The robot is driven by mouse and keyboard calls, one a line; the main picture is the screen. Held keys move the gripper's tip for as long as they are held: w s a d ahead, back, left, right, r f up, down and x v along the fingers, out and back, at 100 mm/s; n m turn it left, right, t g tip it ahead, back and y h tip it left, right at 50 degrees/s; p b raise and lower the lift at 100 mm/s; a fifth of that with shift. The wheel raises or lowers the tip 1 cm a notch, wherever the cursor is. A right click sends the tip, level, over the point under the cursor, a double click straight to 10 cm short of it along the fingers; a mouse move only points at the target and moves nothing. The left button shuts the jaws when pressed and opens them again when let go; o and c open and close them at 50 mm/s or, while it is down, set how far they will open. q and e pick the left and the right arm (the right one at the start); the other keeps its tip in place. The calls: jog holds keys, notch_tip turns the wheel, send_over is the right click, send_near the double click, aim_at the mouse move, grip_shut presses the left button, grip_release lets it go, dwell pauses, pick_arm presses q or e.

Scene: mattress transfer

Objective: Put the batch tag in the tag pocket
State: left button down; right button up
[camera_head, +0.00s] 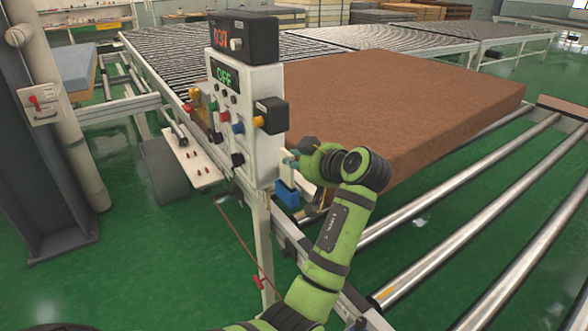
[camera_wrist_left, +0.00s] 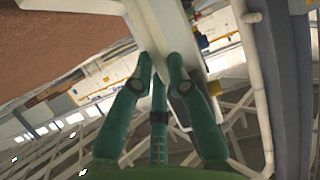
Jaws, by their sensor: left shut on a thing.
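My left gripper (camera_head: 293,160) is at the right side of the white control post's panel (camera_head: 245,140), its teal fingers pointing left toward it. In the left wrist view the teal fingers (camera_wrist_left: 160,62) close together on a thin thing, which I take to be the batch tag; its face is hard to make out. A small blue holder (camera_head: 287,195), possibly the tag pocket, is just below the fingers beside the panel. I cannot tell whether the tag touches it. My right gripper is not in view.
A large brown mattress (camera_head: 410,100) lies on the conveyor behind my left arm. Bare rollers (camera_head: 480,215) run to its right. A red cord (camera_head: 237,235) hangs below the panel. A grey column (camera_head: 45,140) stands at left. Green floor is open at lower left.

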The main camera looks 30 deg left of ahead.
aim_at(293, 175)
pick_arm(q)
notch_tip(293, 175, down, 4)
jog(key=shift+s+r+p, duration=0.1)
jog(key=shift+r+p, duration=0.1)
jog(key=shift+p, duration=0.65)
jog(key=shift+a+f, duration=0.15)
jog(key=shift+f, duration=0.2)
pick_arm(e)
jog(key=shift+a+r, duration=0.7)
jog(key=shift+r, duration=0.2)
pick_arm(q)
jog(key=shift+f, duration=0.15)
jog(key=c, duration=1.2)
grip_release()
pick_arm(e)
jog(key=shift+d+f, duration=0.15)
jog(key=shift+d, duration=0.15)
